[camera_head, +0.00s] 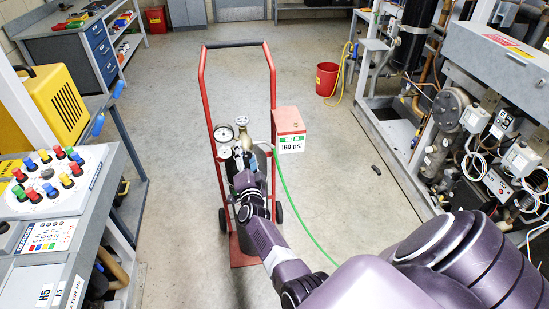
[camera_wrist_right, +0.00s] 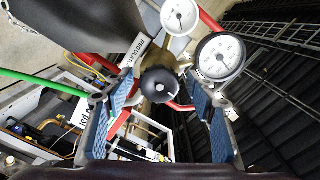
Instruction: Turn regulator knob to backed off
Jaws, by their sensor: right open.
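The black round regulator knob (camera_wrist_right: 159,85), with a white mark on its face, sits on the brass regulator in the right wrist view. My right gripper (camera_wrist_right: 160,115) is open, with one blue-padded finger to each side of the knob and visible gaps between. In the head view my right gripper (camera_head: 238,152) is at the top of the cylinder on the red hand truck (camera_head: 204,85), and it hides the knob there. Two white dial gauges, a larger one (camera_wrist_right: 218,57) and a smaller one (camera_wrist_right: 180,16), sit beyond the knob. My left gripper is not in view.
A red box (camera_head: 289,120) with a "160 psi" sign stands right of the cart, and a green hose (camera_head: 297,205) runs down to the floor. A panel of coloured knobs (camera_head: 50,180) is at left, the compressor rack (camera_head: 440,130) at right. The floor between is mostly clear.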

